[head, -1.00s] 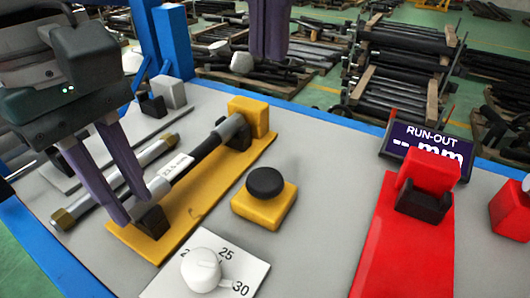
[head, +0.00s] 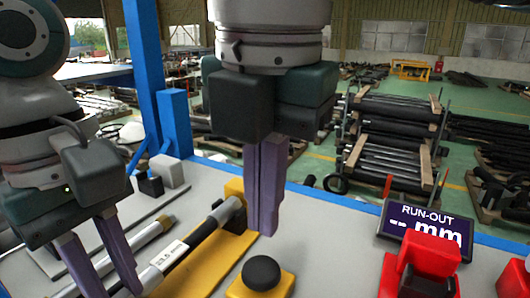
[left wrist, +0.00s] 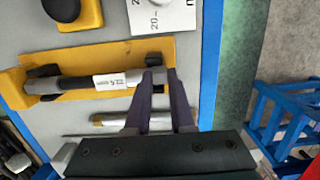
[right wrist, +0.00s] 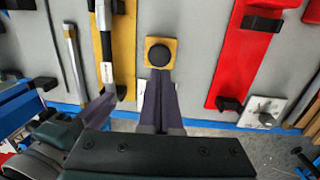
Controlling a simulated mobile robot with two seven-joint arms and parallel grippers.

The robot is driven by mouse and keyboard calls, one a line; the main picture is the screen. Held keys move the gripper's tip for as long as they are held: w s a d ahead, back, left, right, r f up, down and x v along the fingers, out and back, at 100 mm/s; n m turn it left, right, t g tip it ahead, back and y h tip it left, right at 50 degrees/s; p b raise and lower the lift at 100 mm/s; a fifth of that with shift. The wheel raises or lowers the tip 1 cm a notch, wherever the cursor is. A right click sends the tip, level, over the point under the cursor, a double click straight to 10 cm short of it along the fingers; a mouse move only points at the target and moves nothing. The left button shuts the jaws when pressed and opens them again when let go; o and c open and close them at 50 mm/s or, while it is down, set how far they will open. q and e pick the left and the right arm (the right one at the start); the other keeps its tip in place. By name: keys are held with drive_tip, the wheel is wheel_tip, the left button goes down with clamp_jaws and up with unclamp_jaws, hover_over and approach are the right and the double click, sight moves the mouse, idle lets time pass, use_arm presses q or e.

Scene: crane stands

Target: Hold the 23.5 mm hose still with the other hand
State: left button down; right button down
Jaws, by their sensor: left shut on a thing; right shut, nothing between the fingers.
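The 23.5 mm hose (head: 194,240), dark with grey ends and a white label, lies along the yellow fixture (head: 226,252). It also shows in the left wrist view (left wrist: 75,83) and right wrist view (right wrist: 106,48). My left gripper (left wrist: 157,76) is shut on the hose's grey near end, beyond the label; in the head view its fingertips reach the lower picture edge. My right gripper (head: 262,232) is shut and empty, fingers pointing down, in the air to the right of the hose's far end. It also shows in the right wrist view (right wrist: 161,74).
A black button on a yellow block (head: 262,274) stands right of the fixture. Further right are a red stand (head: 432,256) and a run-out display (head: 425,222). A second, brass-ended hose (head: 140,238) lies left of the fixture. A blue post (head: 147,70) rises behind.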

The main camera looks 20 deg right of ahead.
sight(265, 268)
drive_tip(key=f, duration=0.6)
drive_tip(key=shift+w, duration=0.3)
use_arm(q)
drive_tip(key=shift+d, duration=0.1)
use_arm(e)
drive_tip(key=shift+f, duration=0.95)
drive_tip(key=shift+w+d+f, duration=0.1)
drive_tip(key=shift+d+f, duration=0.05)
drive_tip(key=shift+f, duration=0.05)
wheel_tip(265, 268, up, 16)
drive_tip(key=s, duration=0.1)
drive_tip(key=shift+a+f, duration=0.25)
drive_tip(key=shift+a, duration=0.1)
use_arm(q)
drive_tip(key=c, duration=0.7)
unclamp_jaws()
drive_tip(key=shift+r, duration=0.1)
